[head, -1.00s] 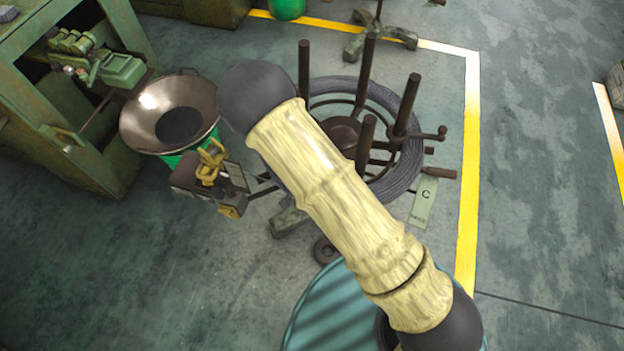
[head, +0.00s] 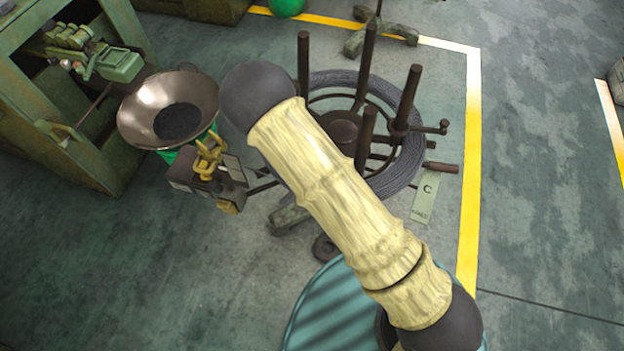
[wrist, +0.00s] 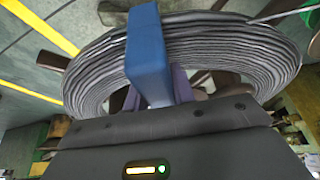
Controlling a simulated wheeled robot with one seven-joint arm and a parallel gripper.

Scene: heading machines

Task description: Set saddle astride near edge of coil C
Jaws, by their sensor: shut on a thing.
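Coil C (head: 410,155) is a ring of grey wire on a dark stand with upright posts, beside a green tag (head: 425,198) marked C. Its wound wire also fills the upper wrist view (wrist: 235,50). The saddle appears to be the blue block (wrist: 148,50) in the wrist view. My gripper (wrist: 160,98) is shut on it, with purplish finger parts partly hidden behind it. The block overlaps the coil's rim in the picture; I cannot tell whether it touches or straddles it. My pale arm hides part of the coil's near side in the head view.
A metal pan (head: 150,108) and a grey box with yellow fittings (head: 208,180) stand left of the coil. A green machine (head: 70,110) is at far left. A small dark ring (head: 325,247) lies on the floor. Open floor lies right of the yellow line (head: 470,180).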

